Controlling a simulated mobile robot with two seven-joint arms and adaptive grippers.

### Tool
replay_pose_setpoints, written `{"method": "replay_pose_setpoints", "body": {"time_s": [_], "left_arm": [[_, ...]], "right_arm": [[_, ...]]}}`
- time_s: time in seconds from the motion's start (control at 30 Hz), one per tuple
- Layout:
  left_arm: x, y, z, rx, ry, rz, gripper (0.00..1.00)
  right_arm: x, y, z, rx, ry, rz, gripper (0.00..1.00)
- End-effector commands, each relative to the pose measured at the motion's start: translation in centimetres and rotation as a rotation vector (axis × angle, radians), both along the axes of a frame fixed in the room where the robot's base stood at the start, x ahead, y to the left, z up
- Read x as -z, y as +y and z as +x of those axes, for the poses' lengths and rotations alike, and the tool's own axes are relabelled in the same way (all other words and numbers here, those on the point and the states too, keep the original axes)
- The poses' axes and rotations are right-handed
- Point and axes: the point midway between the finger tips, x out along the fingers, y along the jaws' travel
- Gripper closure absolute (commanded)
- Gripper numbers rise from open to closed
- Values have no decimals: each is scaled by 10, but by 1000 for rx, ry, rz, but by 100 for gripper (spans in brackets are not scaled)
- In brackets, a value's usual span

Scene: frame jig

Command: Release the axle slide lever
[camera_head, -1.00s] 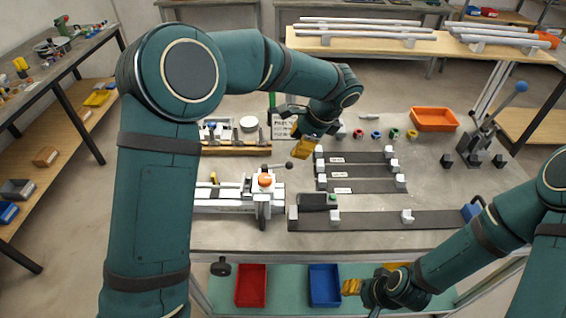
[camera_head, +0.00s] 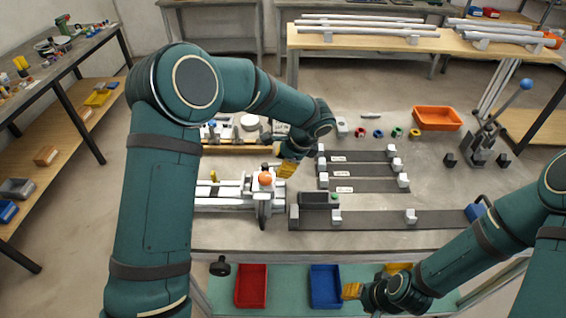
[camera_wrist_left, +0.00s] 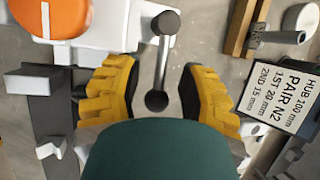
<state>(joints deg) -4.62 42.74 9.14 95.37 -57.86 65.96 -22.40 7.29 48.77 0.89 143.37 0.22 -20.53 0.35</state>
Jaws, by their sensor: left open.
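The axle slide lever shows in the left wrist view as a grey rod (camera_wrist_left: 162,62) with a dark round knob at each end. In the head view it is mostly hidden behind my left gripper (camera_head: 286,170). In the left wrist view my left gripper (camera_wrist_left: 160,76) is open, with one yellow finger on each side of the lever and visible gaps to it. The white axle slide fixture (camera_head: 225,195) carries an orange knob (camera_head: 265,178), just left of the gripper. My right gripper (camera_head: 351,290) is low over the front trays; its opening is unclear.
A printed card (camera_wrist_left: 278,97) stands right of the lever. Dark rails with white blocks (camera_head: 375,218) lie to the right. An orange bin (camera_head: 437,118) and a blue-knobbed lever press (camera_head: 482,145) stand farther right. Red (camera_head: 251,287) and blue (camera_head: 325,286) trays sit in front.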

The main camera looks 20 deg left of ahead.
Motion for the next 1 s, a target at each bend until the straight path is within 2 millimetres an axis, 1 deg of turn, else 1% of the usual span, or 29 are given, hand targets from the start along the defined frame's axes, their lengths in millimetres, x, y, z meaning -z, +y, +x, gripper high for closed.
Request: {"method": "replay_pose_setpoints", "body": {"time_s": [0.03, 0.07, 0.1, 0.13, 0.57, 0.77, 1.0], "left_arm": [[0, 0, 0, 0, 0, 0, 64], [0, 0, 0, 0, 0, 0, 75], [0, 0, 0, 0, 0, 0, 89], [0, 0, 0, 0, 0, 0, 99], [0, 0, 2, -25, -1, -1, 100], [-2, 0, 7, -119, -1, -1, 100], [-2, 4, 15, -317, -2, -1, 100]], "right_arm": [[0, 0, 0, 0, 0, 0, 53], [0, 0, 0, 0, 0, 0, 53], [0, 0, 0, 0, 0, 0, 53], [0, 0, 0, 0, 0, 0, 53], [-2, 0, 0, 1, -1, 0, 53], [-6, 0, 2, 4, -4, -1, 53], [-16, -1, 5, 8, -11, -2, 53]]}}
